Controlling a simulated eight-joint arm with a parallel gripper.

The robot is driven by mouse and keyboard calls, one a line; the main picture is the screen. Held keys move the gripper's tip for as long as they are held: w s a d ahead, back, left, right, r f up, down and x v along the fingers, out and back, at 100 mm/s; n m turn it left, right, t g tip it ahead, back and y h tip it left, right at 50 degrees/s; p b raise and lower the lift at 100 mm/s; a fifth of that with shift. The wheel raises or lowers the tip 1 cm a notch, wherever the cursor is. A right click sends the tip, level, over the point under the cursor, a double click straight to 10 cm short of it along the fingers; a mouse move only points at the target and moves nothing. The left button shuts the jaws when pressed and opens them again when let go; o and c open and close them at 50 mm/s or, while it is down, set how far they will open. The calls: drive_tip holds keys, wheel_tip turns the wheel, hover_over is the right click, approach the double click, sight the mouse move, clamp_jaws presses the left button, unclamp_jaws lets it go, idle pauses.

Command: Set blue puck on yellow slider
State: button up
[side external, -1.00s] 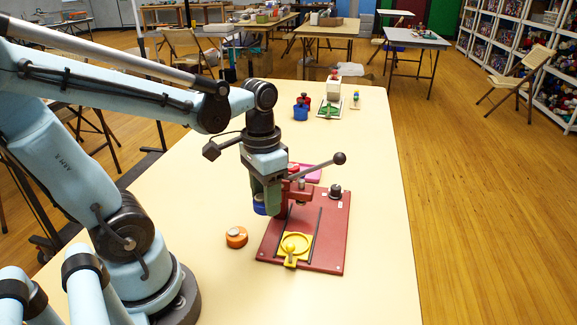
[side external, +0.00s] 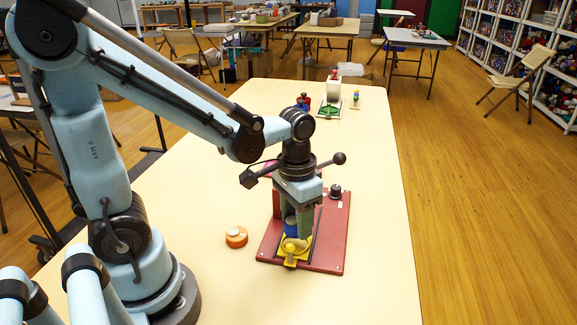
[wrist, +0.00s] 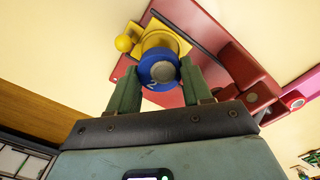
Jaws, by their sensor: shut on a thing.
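My gripper (side external: 298,222) is shut on the blue puck (side external: 290,226), which has a pale disc on one face in the wrist view (wrist: 158,60). The yellow slider (side external: 286,250), a round tray with a ball knob, sits on rails at the front of the red press base (side external: 328,255). The puck is over the slider and hides part of it; in the wrist view the slider (wrist: 170,40) shows behind the puck, with its yellow knob to the left. I cannot tell whether puck and slider touch.
An orange puck (side external: 236,237) lies on the cream table left of the press. The press's lever with a dark ball (side external: 339,158) sticks out behind my gripper. A dark knobbed piece (side external: 335,191) stands on the base's back right. Red and blue containers (side external: 303,103) stand farther back.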

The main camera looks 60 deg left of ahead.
sight(296, 231)
drive_tip(key=shift+f, duration=1.4)
drive_tip(key=shift+f, duration=0.15)
idle(0.9)
drive_tip(key=shift+r, duration=0.35)
drive_tip(key=shift+f, duration=0.65)
idle(3.6)
drive_tip(key=o, duration=0.7)
drive_tip(key=shift+o, duration=0.2)
